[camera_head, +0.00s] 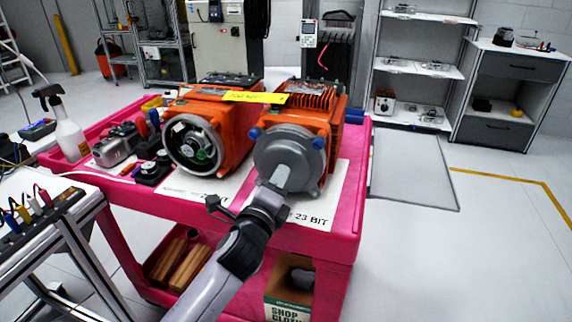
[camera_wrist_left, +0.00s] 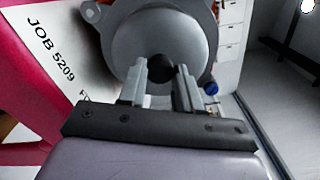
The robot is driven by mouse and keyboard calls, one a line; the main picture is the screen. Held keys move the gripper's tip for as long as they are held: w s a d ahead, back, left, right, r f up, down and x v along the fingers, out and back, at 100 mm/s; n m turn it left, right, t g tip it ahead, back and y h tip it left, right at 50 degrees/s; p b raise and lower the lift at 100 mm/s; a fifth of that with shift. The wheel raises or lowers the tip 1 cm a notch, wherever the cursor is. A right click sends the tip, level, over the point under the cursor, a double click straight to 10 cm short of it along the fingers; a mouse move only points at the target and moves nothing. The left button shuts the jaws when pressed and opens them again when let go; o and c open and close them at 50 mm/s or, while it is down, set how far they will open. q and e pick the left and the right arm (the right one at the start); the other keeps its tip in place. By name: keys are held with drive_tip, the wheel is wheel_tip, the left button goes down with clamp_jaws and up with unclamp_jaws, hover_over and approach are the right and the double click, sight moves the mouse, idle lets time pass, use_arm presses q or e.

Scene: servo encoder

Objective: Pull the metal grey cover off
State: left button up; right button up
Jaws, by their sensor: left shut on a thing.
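The grey metal cover (camera_head: 290,157) is a round cap on the front of the right orange servo motor (camera_head: 318,112). Blue knobs sit at its upper left and right edges. My left gripper (camera_head: 281,178) is at the front of the cover. In the left wrist view, the gripper (camera_wrist_left: 160,75) is shut on a small dark knob at the middle of the grey cover (camera_wrist_left: 160,38). A blue knob (camera_wrist_left: 211,88) shows beside the cover. The left orange motor (camera_head: 196,143) has its round front open, with a green and dark inside. My right gripper is not in view.
The motors stand on a pink cart (camera_head: 340,225) over white label sheets. A spray bottle (camera_head: 62,128), a metal box (camera_head: 116,147) and small tools crowd its left side. A side bench (camera_head: 75,185) stands at lower left.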

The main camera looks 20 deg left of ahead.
use_arm(q)
drive_tip(key=shift+s+r+p, duration=0.1)
drive_tip(key=shift+s+p, duration=0.45)
drive_tip(key=shift+s, duration=0.75)
drive_tip(key=shift+s, duration=0.15)
drive_tip(key=shift+s+a+p, duration=0.1)
drive_tip(key=shift+s+p, duration=0.6)
drive_tip(key=shift+s, duration=2.2)
